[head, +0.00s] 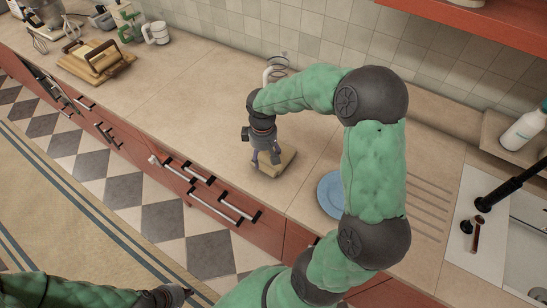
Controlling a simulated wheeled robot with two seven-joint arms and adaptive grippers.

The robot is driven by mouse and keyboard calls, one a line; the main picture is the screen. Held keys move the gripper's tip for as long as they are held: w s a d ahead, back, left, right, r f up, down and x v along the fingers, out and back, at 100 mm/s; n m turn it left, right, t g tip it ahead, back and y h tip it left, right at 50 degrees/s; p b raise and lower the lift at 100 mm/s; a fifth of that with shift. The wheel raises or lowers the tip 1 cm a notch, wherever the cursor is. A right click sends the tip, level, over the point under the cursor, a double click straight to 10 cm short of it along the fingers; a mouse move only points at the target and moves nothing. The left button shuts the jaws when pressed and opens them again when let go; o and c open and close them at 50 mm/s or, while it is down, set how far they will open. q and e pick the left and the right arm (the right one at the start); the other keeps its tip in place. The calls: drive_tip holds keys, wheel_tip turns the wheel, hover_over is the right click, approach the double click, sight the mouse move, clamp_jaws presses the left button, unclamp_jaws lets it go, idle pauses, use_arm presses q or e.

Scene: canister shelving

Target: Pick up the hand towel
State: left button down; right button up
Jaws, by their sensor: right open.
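A small folded tan cloth, which looks like the hand towel (286,163), lies flat on the countertop near its front edge. My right gripper (265,160) points down directly over its left part, with its fingers apart. The fingers hide part of the cloth, and I cannot tell whether they touch it. My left gripper (176,296) is low at the bottom of the head view, over the floor and away from the counter. Its fingers are too small and dark to show whether they are open or shut.
A blue plate (328,192) lies to the right of the cloth, partly behind my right arm. A white tap-like or mug-like object (268,74) stands behind my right wrist. A wooden board (97,63) is at the left. The countertop (190,100) left of the cloth is clear.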

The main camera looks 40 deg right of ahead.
sight(264, 164)
wheel_tip(264, 164, down, 5)
drive_tip(key=shift+w+d+b, duration=0.1)
drive_tip(key=shift+w+b, duration=0.05)
drive_tip(key=shift+b, duration=0.3)
drive_tip(key=c, duration=1.3)
